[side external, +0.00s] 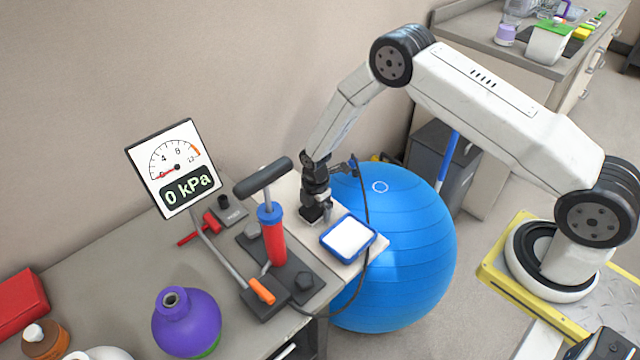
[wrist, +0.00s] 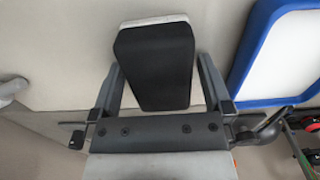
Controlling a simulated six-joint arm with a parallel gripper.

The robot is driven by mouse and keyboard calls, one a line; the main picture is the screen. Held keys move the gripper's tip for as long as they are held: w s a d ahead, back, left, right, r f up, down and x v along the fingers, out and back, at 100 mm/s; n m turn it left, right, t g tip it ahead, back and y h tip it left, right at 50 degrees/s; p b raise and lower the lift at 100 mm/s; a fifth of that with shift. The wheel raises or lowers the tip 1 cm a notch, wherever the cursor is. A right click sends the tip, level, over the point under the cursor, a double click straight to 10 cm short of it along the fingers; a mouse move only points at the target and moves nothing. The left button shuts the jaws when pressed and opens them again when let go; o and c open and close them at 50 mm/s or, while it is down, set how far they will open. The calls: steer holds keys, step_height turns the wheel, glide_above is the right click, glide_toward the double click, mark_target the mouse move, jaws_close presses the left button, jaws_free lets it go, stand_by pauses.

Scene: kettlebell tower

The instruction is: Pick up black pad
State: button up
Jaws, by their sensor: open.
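The black pad (wrist: 155,65) shows in the wrist view as a dark block with a pale edge at its far end, lying on a light surface. My gripper (wrist: 160,62) is open, with one finger on each side of the pad. A narrow gap shows between the pad and each finger, and I see no grip on it. In the side view my gripper (side external: 316,210) points down at the light board, left of the blue-rimmed white pad. There the black pad is hard to tell apart from the dark fingers.
The blue-rimmed white pad (side external: 348,238) lies close to the right, also in the wrist view (wrist: 287,52). A red hand pump (side external: 272,240) stands close on the left, with a gauge (side external: 175,168) behind it. A blue ball (side external: 415,240) is beside the table.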

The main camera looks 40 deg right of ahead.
steer(key=c, duration=1.1)
steer(key=shift+r, duration=0.2)
steer(key=shift+r, duration=0.45)
steer(key=shift+s+d+r, duration=0.1)
steer(key=shift+s+r, duration=1.85)
steer(key=shift+s, duration=0.4)
steer(key=shift+s+d+r, duration=0.1)
steer(key=shift+s+r, duration=1.85)
steer(key=shift+s, duration=0.4)
steer(key=shift+s+d+r, duration=0.1)
steer(key=shift+s+r, duration=1.85)
steer(key=shift+s, duration=0.4)
